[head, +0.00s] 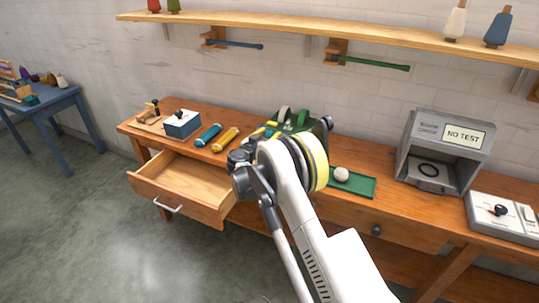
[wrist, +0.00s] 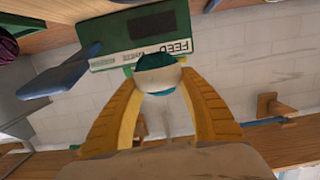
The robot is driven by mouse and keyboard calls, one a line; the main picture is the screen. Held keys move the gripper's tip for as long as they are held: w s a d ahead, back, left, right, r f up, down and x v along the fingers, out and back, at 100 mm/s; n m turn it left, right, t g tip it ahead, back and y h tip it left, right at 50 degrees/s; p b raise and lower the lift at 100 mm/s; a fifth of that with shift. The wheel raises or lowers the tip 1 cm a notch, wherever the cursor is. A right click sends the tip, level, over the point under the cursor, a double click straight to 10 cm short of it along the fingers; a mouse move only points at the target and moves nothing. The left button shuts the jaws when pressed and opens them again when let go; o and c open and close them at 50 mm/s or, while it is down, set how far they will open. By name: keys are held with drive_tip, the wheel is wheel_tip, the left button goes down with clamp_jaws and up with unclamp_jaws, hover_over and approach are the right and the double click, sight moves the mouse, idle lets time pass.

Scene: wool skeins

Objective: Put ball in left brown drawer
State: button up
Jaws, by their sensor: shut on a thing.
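My gripper shows in the wrist view (wrist: 158,80), its yellow fingers shut on a round white and teal ball (wrist: 157,78). In the head view the fingers and held ball are mostly hidden behind my arm, near the green machine. The left brown drawer (head: 165,198) is pulled open at the left of the wooden bench, and its visible inside looks empty. The drawer lies left of and below my wrist. Another ball, pale grey (head: 341,174), rests on a green tray (head: 362,187) right of my arm.
The green machine (head: 303,121), marked FEED in the wrist view (wrist: 120,38), stands behind my arm. A teal roll (head: 208,134), a yellow roll (head: 226,139) and a blue-sided box (head: 183,124) sit on the bench behind the drawer. A grey booth (head: 436,185) stands right.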

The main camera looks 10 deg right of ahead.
wheel_tip(320, 180, down, 8)
drive_tip(key=b, duration=0.2)
drive_tip(key=shift+r+b, duration=0.25)
drive_tip(key=shift+b, duration=0.15)
drive_tip(key=shift+f, duration=0.2)
drive_tip(key=o, duration=1.1)
drive_tip(key=shift+r, duration=0.1)
